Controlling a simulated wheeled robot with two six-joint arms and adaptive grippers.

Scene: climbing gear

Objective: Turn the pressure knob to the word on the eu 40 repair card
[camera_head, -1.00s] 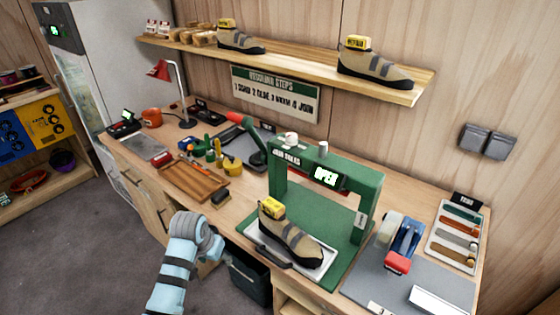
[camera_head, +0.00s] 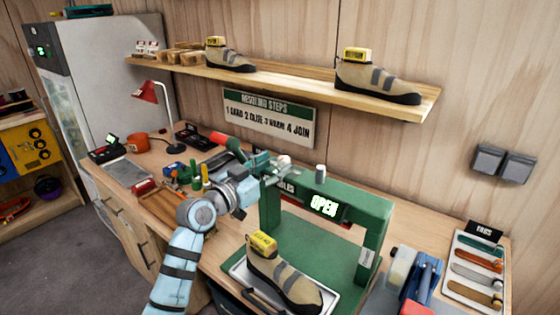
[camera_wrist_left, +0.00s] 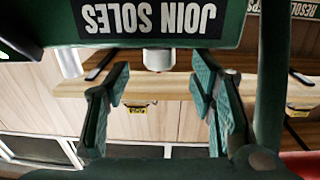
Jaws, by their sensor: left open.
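A green press (camera_head: 345,197) labelled JOIN SOLES stands on the bench, its display (camera_head: 323,205) reading OPEN. My left gripper (camera_head: 276,170) is open at the top left of the press, close to the white knob. In the left wrist view, a white knob (camera_wrist_left: 158,59) shows between the spread fingers (camera_wrist_left: 162,92), apart from them. Beige shoes with yellow tags stand on the press tray (camera_head: 282,278) and the shelf (camera_head: 378,80). Which is EU 40, and any word on a card, I cannot read.
A red-handled lever (camera_head: 222,140) stands left of the press, near my left arm. A tape dispenser (camera_head: 415,280) and a TAGS tray (camera_head: 457,288) lie at the right. The wooden shelf (camera_head: 300,85) runs along the wall above.

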